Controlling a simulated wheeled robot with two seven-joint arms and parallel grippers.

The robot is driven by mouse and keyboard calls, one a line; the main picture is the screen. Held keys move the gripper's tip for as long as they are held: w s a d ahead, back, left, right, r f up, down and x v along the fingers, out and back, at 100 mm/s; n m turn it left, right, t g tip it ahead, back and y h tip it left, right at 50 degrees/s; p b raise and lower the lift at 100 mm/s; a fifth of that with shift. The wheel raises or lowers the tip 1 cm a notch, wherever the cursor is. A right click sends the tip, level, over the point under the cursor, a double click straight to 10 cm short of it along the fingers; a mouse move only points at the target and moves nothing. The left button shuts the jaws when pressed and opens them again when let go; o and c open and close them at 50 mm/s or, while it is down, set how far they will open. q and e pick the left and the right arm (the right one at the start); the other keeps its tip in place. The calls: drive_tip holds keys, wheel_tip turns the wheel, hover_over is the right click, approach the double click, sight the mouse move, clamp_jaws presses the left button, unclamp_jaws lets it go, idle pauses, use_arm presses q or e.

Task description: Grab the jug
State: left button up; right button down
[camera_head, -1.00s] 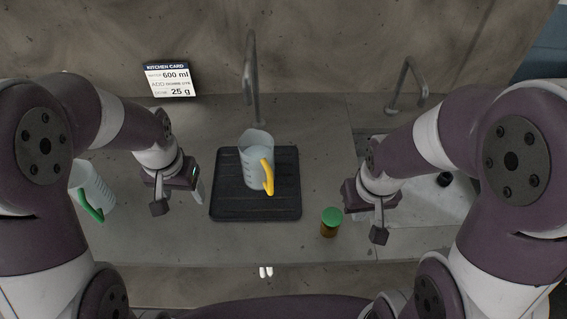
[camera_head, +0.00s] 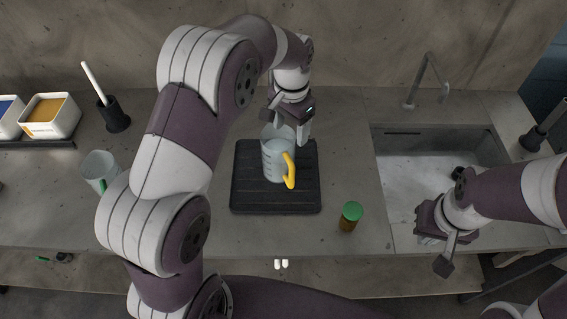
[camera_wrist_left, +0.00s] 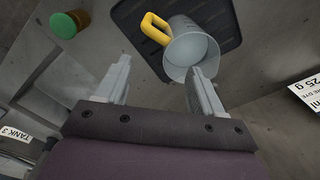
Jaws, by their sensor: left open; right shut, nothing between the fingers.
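A clear jug with a yellow handle (camera_head: 274,162) stands upright on a black ribbed mat (camera_head: 240,196). My left gripper (camera_head: 290,128) is open above and behind the jug's rim. In the left wrist view the jug (camera_wrist_left: 190,50) shows beyond the open fingers (camera_wrist_left: 158,82), near the right fingertip, with its yellow handle toward the left. I cannot tell whether a finger touches it. A second jug with a green handle (camera_head: 99,168) stands at the left, partly hidden by my left arm. My right gripper (camera_head: 440,240) is shut and empty by the sink's front edge.
A small jar with a green lid (camera_head: 350,215) stands right of the mat. A sink (camera_head: 420,180) with a faucet (camera_head: 420,80) is at the right. A black holder with a white stick (camera_head: 115,115) and a bin of orange content (camera_head: 50,117) are at the left.

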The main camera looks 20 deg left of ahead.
sight(290, 154)
use_arm(q)
wheel_tip(290, 154, down, 10)
drive_tip(key=p, duration=0.4)
drive_tip(key=shift+w+r, duration=0.1)
drive_tip(key=shift+w, duration=0.05)
drive_tip(key=shift+f, duration=0.2)
drive_tip(key=c, duration=1.2)
clamp_jaws()
